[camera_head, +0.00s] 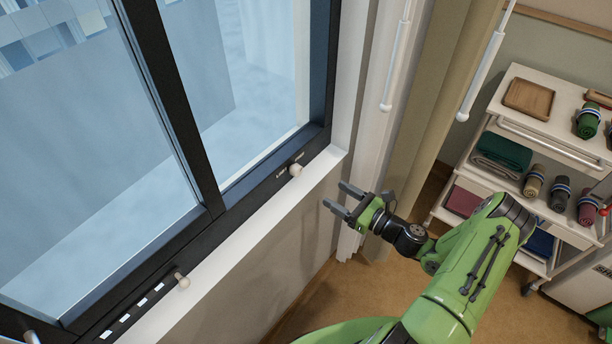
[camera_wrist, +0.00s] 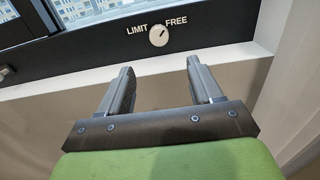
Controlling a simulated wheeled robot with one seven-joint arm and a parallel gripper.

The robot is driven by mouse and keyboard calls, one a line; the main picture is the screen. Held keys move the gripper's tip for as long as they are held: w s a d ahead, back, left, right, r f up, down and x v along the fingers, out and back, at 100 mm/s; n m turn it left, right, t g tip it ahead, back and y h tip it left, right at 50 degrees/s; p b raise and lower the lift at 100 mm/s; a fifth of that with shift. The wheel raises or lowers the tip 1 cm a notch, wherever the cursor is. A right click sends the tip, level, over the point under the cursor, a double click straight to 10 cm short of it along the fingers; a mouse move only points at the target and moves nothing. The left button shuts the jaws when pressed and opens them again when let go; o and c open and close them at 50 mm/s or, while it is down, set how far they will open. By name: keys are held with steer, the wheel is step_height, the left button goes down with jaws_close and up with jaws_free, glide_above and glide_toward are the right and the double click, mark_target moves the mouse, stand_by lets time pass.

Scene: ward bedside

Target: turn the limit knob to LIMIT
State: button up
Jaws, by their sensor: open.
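The limit knob (camera_head: 295,170) is a small pale round knob on the dark window frame, near the frame's right corner. In the wrist view the knob (camera_wrist: 158,36) sits between the white words LIMIT on its left and FREE on its right. Its dark pointer mark tilts up and right, toward FREE. My gripper (camera_head: 332,196) is open and empty, apart from the knob and to its right in the head view. In the wrist view its two grey fingers (camera_wrist: 158,72) point toward the frame, with the knob ahead of the gap between them.
A second pale knob (camera_head: 182,281) with white marks beside it is lower left on the frame. The white sill (camera_head: 235,245) runs below the frame. Curtains (camera_head: 425,110) hang right of the window. A white cart (camera_head: 530,130) with rolled towels stands at the right.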

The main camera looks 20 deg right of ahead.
mark_target(300, 173)
steer(key=x, duration=1.2)
steer(key=shift+w+a+b, duration=0.15)
steer(key=shift+w+b, duration=0.05)
steer(key=shift+b, duration=0.1)
steer(key=c, duration=1)
steer(key=shift+f, duration=0.1)
steer(key=shift+c, duration=0.2)
